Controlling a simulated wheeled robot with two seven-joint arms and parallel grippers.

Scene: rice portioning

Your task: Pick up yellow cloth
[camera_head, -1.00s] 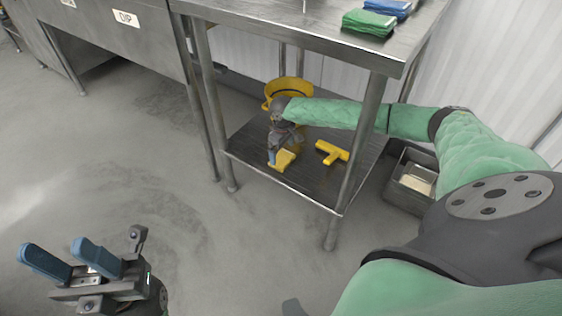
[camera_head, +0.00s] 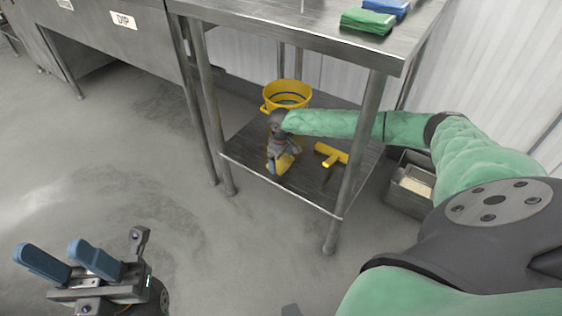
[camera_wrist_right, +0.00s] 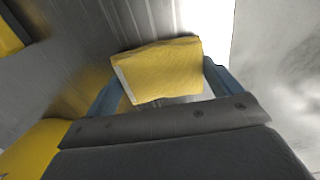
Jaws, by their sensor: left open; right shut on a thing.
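The yellow cloth (camera_wrist_right: 160,68) is a folded block between the two blue fingers of my right gripper (camera_wrist_right: 165,85) in the right wrist view. In the head view the cloth (camera_head: 287,163) shows at the tip of my right gripper (camera_head: 278,168), over the lower shelf near its front edge. The right gripper is shut on the cloth. I cannot tell if the cloth still touches the shelf. My left gripper (camera_head: 58,262) is open and empty over the floor at the lower left.
A yellow bucket (camera_head: 288,88) and a yellow T-shaped tool (camera_head: 331,155) are on the lower shelf (camera_head: 305,190). The steel table top (camera_head: 300,20) and its legs enclose my right forearm. A metal bin (camera_head: 405,200) stands to the right. Green cloths (camera_head: 368,22) lie on top.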

